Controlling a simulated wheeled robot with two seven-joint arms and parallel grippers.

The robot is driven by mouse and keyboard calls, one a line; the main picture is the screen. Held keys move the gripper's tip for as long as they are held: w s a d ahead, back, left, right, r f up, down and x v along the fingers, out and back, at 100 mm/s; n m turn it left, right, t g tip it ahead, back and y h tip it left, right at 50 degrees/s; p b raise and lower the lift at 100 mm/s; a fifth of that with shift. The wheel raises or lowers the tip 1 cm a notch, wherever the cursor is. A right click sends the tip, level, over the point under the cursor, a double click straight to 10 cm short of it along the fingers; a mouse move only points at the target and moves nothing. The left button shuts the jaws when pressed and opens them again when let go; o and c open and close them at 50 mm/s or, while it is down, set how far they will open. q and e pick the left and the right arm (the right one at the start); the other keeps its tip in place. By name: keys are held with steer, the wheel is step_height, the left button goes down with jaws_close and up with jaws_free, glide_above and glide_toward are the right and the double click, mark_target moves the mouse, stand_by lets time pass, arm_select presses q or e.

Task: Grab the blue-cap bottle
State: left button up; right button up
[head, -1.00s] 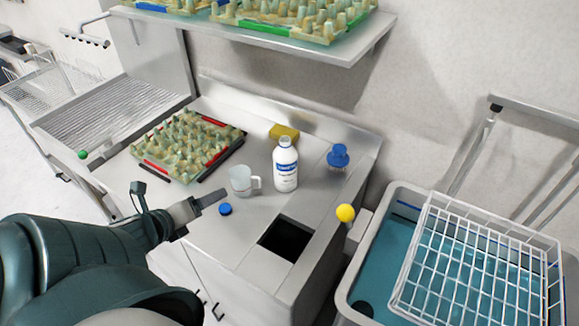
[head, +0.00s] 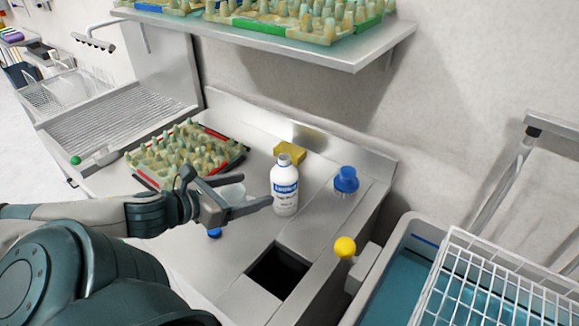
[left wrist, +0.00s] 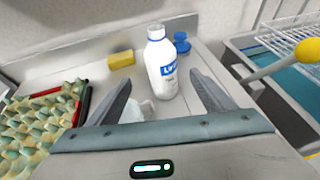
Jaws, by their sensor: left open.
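The white bottle (head: 285,190) with a blue label stands upright on the steel counter (head: 215,270). Its top looks white-grey, not blue. A small blue cap (head: 214,233) lies apart on the counter, partly under my gripper. My left gripper (head: 249,191) is open and empty, just left of the bottle, with one fingertip close to it; I cannot tell whether they touch. In the left wrist view the bottle (left wrist: 161,70) appears between and beyond the two spread fingers (left wrist: 161,80). A clear cup (head: 232,191) is mostly hidden behind the gripper. My right gripper is not in view.
A red-edged egg tray (head: 240,151) is at the left. A yellow sponge (head: 290,152) lies behind the bottle, and a blue-topped brush (head: 345,180) is right of it. A square opening (head: 277,271) lies in front. A shelf (head: 350,55) hangs above; a water basin (head: 385,290) is at right.

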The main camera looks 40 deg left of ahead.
mark_target(273, 183)
arm_select(q)
steer(key=b+x, duration=0.3)
steer(key=x, duration=0.2)
steer(key=shift+w, duration=0.15)
steer(key=shift+b+x, duration=0.5)
steer(key=shift+x, duration=0.65)
steer(key=shift+w+f, duration=0.2)
steer(key=shift+w, duration=0.1)
steer(key=shift+w+f, duration=0.25)
steer(key=shift+w, duration=0.4)
steer(key=shift+b+x, duration=0.35)
steer(key=shift+x, duration=0.8)
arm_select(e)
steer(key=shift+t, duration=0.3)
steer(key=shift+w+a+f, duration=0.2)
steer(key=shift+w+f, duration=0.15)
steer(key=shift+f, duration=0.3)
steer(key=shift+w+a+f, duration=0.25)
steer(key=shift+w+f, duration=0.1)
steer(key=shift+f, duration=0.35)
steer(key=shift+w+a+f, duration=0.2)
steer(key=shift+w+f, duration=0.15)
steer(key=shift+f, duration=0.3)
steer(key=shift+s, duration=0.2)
